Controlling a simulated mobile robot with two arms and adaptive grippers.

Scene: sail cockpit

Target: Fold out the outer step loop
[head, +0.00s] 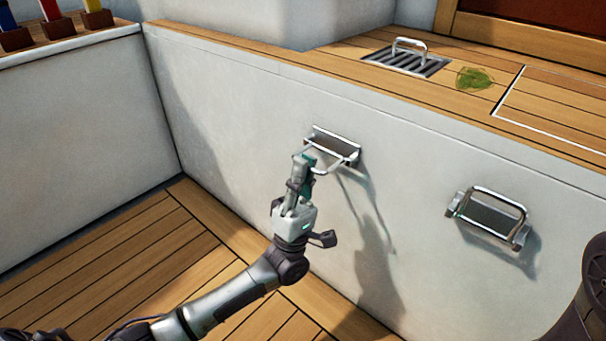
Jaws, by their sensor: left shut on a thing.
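Two metal step loops are mounted on the white cockpit wall. The left step loop (345,150) has a bracket on the wall, and its thin bar stands out from the wall toward me. My left gripper (308,162) is shut on the left end of that bar, and its fingers hide part of it. The right step loop (500,203) has a rounded bar over a dark plate, and nothing touches it. I cannot tell from the picture which of the two is the outer one. My right gripper is not in view.
A drain grate (405,62) with a metal handle lies on the wooden ledge above, beside a green patch (474,78). Coloured items in dark holders (55,28) stand at the top left. The wooden floor (140,260) is clear. Part of my right arm shows at lower right.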

